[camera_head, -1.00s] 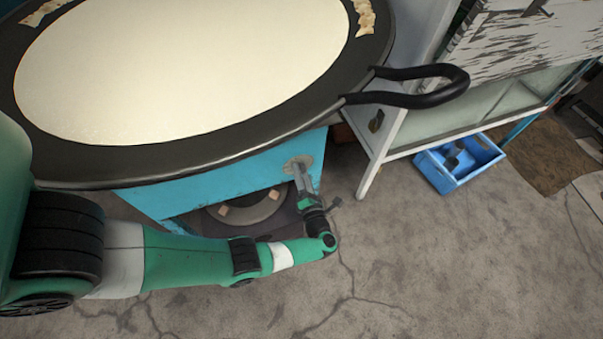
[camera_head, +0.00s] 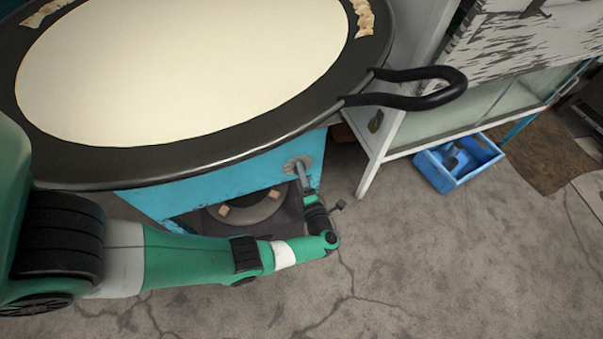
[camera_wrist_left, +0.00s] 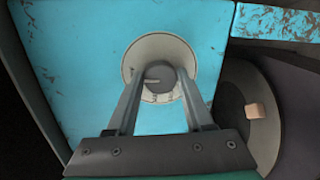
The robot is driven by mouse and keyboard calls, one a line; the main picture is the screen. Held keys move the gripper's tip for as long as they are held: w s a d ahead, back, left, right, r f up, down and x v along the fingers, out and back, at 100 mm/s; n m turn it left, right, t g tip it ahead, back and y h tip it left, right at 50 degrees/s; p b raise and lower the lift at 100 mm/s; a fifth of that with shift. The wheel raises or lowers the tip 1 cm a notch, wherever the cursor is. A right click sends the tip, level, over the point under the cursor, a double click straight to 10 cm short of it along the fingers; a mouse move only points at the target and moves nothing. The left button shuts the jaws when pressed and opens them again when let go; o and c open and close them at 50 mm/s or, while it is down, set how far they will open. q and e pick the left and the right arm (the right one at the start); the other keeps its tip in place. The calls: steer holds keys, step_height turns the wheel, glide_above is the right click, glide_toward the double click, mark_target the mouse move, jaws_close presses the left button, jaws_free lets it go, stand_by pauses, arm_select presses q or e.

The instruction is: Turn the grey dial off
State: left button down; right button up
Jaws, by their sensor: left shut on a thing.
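The grey dial (camera_wrist_left: 160,76) sits on a round pale plate (camera_wrist_left: 160,50) on the blue front panel of the stove. Its plate also shows in the head view (camera_head: 291,166), below the rim of the large pan. My left gripper (camera_wrist_left: 159,78) is shut on the dial's knob, one finger on each side. In the head view the left gripper (camera_head: 300,168) reaches up to the panel from below. My right gripper is not in view.
The wide black pan (camera_head: 120,168) of white milk stands on the blue stove, its black handle (camera_head: 440,98) jutting right. A round burner (camera_head: 250,212) lies under the stove. A blue crate (camera_head: 462,178) stands on the floor by a white cabinet. The floor at front right is clear.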

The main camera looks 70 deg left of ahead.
arm_select(q)
steer(key=shift+c, duration=1.4)
jaws_free()
steer(key=s+d, duration=0.1)
steer(key=d, duration=1)
steer(key=shift+s+d+r, duration=0.15)
steer(key=shift+d+r, duration=0.15)
steer(key=shift+r, duration=0.05)
